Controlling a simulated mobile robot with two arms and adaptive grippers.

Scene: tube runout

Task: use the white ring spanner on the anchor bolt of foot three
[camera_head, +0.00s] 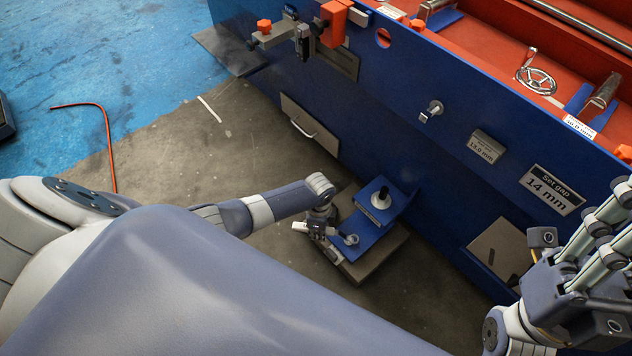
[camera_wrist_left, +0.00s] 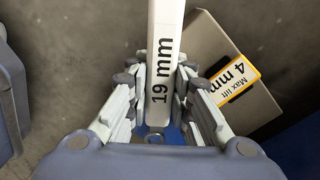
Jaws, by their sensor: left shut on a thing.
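The white ring spanner (camera_wrist_left: 164,75) is marked "19 mm" and runs up the left wrist view between the fingers of my left gripper (camera_wrist_left: 158,85). In the head view my left gripper (camera_head: 320,224) is shut on the spanner (camera_head: 301,227), low beside a blue machine foot (camera_head: 372,232). The foot carries a black upright stud on a pale round washer (camera_head: 381,201). A small grey round part (camera_head: 349,239) shows at the foot's near end; I cannot tell whether it is bolt or spanner ring. No foot number is readable. My right gripper (camera_head: 590,262) is at the right edge, its fingertips partly cut off.
The foot stands on a grey block (camera_head: 372,267); its "Max lift 4 mm" label (camera_wrist_left: 236,78) shows in the wrist view. The tall blue machine wall (camera_head: 440,160) rises behind it. Grey floor (camera_head: 250,135) is clear to the left, with an orange hose (camera_head: 108,140) beyond.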

